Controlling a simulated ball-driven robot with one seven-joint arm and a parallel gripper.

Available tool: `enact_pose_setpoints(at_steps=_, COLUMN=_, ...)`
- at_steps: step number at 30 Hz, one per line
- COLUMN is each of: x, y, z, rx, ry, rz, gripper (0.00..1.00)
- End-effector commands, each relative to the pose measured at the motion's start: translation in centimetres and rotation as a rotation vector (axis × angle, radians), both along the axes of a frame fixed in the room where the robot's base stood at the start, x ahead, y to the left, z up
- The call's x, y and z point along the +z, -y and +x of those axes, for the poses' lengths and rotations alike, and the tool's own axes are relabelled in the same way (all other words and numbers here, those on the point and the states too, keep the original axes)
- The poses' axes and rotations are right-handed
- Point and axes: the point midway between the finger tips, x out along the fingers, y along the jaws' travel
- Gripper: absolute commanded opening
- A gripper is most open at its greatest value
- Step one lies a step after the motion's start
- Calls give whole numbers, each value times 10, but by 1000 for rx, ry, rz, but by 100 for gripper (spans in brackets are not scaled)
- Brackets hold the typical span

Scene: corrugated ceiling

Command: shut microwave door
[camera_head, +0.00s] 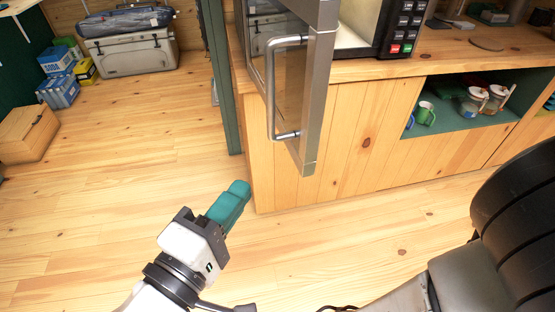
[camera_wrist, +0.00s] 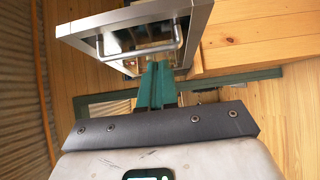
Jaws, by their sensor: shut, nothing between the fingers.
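The microwave (camera_head: 358,30) stands on the wooden counter, and its door (camera_head: 312,95) is swung wide open toward me. The door has a steel frame, a glass pane and a grey bar handle (camera_head: 271,95). My gripper (camera_head: 238,190), with teal fingers, is shut and empty. In the head view it is in front of the counter, below and left of the door's lower corner, apart from it. In the wrist view the door (camera_wrist: 130,22) and handle (camera_wrist: 150,50) lie ahead of the teal fingertips (camera_wrist: 158,68). Most of the microwave is cut off at the top of the head view.
The wooden counter (camera_head: 330,140) has an open shelf with a green mug (camera_head: 425,113) and jars (camera_head: 475,100). A green post (camera_head: 218,80) stands left of the counter. A grey case (camera_head: 130,52), blue boxes (camera_head: 58,75) and a wooden crate (camera_head: 25,133) are at left. The floor between is clear.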

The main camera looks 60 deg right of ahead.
Motion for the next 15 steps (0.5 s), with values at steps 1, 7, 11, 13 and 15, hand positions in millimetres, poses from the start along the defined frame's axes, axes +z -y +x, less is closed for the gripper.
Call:
enact_pose_setpoints(at_steps=1, x=3, y=0, z=0, rx=-2, ry=-1, rz=-2, gripper=0)
enact_pose_setpoints(at_steps=7, x=6, y=8, z=1, rx=1, ry=-5, rz=-3, gripper=0)
enact_pose_setpoints(at_steps=11, x=7, y=15, z=1, rx=2, ry=-4, rz=-2, gripper=0)
enact_pose_setpoints(at_steps=13, x=7, y=19, z=0, rx=1, ry=-5, rz=-3, gripper=0)
enact_pose_setpoints(at_steps=15, x=6, y=23, z=-1, rx=1, ry=-4, rz=-2, gripper=0)
